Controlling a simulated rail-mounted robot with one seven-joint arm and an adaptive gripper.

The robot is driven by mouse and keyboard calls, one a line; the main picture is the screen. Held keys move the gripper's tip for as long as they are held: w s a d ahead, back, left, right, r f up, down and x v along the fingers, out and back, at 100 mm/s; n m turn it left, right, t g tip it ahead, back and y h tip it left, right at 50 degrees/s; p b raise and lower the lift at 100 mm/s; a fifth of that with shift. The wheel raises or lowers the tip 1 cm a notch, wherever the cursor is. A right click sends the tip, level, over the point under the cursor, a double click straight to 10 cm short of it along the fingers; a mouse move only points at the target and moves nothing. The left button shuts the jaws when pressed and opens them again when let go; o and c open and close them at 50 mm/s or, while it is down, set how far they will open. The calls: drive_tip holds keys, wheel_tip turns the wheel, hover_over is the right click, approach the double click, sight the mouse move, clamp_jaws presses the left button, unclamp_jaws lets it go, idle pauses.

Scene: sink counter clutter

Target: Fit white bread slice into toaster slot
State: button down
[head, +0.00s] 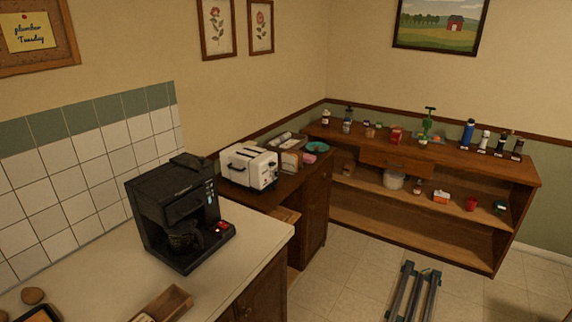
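A white toaster (249,167) with a black lever stands on the brown wooden desk past the coffee maker. Its top slots are too small here to tell whether anything is in them. A tan, bread-like slice shape (290,162) stands just right of the toaster; I cannot tell for sure that it is the white bread slice. My gripper is not in this view.
A black coffee maker (182,212) stands on the pale counter (108,262), in front of the toaster. A wooden box (166,303) lies at the counter's front. A pink item (309,158) and teal dish (317,147) crowd the desk. A cluttered wooden shelf (425,165) stands behind.

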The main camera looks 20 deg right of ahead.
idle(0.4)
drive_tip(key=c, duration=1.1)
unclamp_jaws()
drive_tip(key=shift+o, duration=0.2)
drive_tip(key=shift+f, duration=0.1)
